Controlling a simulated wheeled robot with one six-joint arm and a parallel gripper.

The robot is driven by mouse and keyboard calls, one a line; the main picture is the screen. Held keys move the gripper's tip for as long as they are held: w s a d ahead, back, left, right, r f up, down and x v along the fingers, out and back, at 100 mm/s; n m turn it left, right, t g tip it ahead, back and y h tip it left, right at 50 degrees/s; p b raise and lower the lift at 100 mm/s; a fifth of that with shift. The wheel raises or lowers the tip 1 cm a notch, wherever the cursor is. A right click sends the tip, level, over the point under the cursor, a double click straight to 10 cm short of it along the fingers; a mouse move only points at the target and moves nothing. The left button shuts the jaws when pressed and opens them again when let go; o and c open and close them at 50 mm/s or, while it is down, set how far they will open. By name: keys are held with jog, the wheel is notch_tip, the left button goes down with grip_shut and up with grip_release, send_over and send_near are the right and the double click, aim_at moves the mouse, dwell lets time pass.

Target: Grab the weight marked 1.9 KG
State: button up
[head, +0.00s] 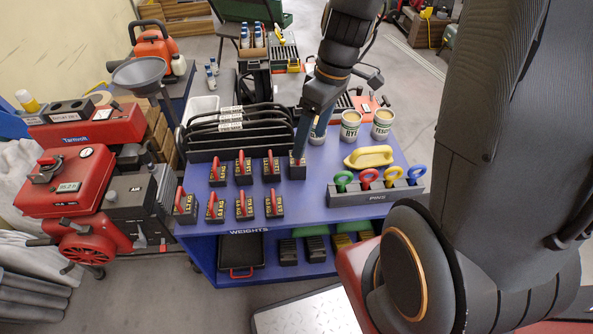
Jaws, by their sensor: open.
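Several dark weights with red handles and yellow labels stand in two rows on the blue cart top (310,210). The back row has weights at the left (218,174), beside it (243,172) and further right (271,170). Another weight (297,171) at its right end is under my gripper (299,152). My gripper points down, open, around or just above that weight's handle; I cannot tell whether it touches. That weight's label is mostly hidden. The front row includes a weight (185,208) at the far left. The labels are too small to read surely, so I cannot single out 1.9 KG.
A black rack (235,135) stands behind the weights. A lower shelf holds a black tray (242,252). Red machines (68,180) stand left.

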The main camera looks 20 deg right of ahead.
jog(key=w+d+f+n+t+y+b, duration=0.1)
jog(key=w+d+f+n+y+b, duration=0.15)
jog(key=w+f+n+b, duration=0.65)
jog(key=shift+w+a+f+m+h+p, duration=0.2)
jog(key=shift+a+f+m, duration=0.2)
jog(key=shift+f, duration=1.35)
jog(key=shift+w+a+f+m+h+p, duration=0.2)
jog(key=shift+a+f, duration=0.25)
jog(key=shift+f, duration=1.35)
jog(key=shift+w+a+f+m+h+p, duration=0.15)
jog(key=shift+a+f+m, duration=0.3)
jog(key=shift+f, duration=1.3)
jog(key=shift+c, duration=0.3)
jog(key=shift+w, duration=0.1)
grip_shut()
